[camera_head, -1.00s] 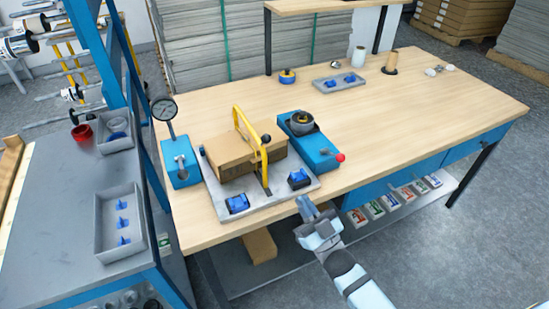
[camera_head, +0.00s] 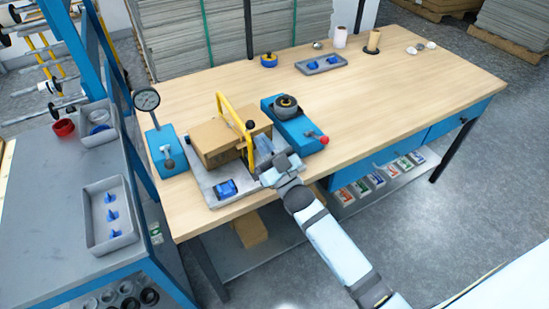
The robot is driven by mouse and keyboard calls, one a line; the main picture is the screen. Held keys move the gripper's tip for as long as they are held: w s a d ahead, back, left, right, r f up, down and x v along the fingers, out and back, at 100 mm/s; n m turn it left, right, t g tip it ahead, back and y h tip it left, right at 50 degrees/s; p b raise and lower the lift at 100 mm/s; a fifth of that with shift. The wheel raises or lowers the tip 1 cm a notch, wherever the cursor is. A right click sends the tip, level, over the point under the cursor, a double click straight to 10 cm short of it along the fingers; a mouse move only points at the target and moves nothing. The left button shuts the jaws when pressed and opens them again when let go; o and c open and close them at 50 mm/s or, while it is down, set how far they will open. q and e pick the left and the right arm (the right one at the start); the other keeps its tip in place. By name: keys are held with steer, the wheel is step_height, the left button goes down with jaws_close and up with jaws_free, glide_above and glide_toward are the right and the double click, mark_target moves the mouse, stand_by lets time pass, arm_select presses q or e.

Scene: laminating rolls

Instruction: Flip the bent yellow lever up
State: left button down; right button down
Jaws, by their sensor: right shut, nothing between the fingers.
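The bent yellow lever (camera_head: 233,111) stands on a grey plate (camera_head: 205,183). Its bar runs over a cardboard box (camera_head: 212,147) and then bends down on the near side, with a black knob close to the bend. My right gripper (camera_head: 263,178) is shut and empty. It is at the plate's right front corner, just right of the lower end of the lever's near leg. I cannot tell whether it touches the leg. My left gripper is not in view.
A blue block with a round black part (camera_head: 287,104) and a red knob stands to the right. A blue gauge stand (camera_head: 165,151) is to the left, and a blue clamp (camera_head: 226,188) sits on the plate's front. The table's right side (camera_head: 410,90) is mostly clear.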

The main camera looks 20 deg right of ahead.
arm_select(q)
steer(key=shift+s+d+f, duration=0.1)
arm_select(e)
steer(key=shift+x, duration=0.9)
